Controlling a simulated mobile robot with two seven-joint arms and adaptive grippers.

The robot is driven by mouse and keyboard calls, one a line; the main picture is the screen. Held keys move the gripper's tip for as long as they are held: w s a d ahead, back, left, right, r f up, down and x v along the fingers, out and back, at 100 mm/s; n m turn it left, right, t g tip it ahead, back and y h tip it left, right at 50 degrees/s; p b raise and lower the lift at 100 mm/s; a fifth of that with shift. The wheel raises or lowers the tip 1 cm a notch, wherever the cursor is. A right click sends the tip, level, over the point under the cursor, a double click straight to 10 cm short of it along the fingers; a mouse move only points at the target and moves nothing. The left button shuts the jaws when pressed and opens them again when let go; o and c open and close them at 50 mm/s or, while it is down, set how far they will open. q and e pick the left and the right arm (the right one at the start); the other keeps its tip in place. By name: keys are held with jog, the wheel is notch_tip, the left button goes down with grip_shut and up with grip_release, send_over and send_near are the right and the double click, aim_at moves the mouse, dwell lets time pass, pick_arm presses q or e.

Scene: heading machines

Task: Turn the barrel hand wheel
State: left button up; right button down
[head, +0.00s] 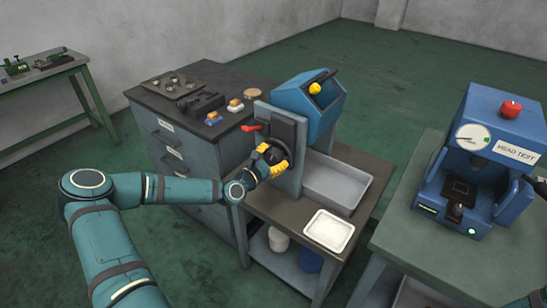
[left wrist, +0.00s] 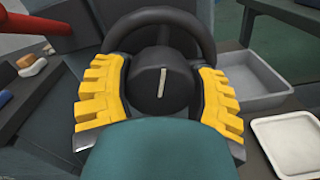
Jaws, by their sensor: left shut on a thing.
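The barrel hand wheel (head: 281,137) is a dark round wheel on the front plate of the blue tumbling machine (head: 300,103). My left gripper (head: 272,158) is at the wheel, its yellow fingers partly hiding it. In the left wrist view, the wheel's black hub (left wrist: 163,88) with a pale mark, close to upright, sits between the two yellow fingers (left wrist: 163,95). The fingers are shut on the hub, one on each side. The wheel's rim (left wrist: 165,18) arches above and behind the hub.
A red lever (head: 251,128) sticks out left of the wheel. A grey bin (head: 335,184) and a white tray (head: 329,231) are right of it on the bench. A blue head test machine (head: 487,165) stands further right. A drawer cabinet (head: 178,145) is behind at left.

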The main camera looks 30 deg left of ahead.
pick_arm(q)
jog(key=shift+r, duration=0.3)
dwell(0.5)
jog(key=o, duration=1.2)
jog(key=shift+f, duration=0.15)
jog(key=shift+s+f, duration=0.1)
jog(key=shift+s, duration=0.2)
jog(key=s, duration=0.7)
jog(key=s+a, duration=0.1)
jog(key=s, duration=0.3)
jog(key=shift+s, duration=0.15)
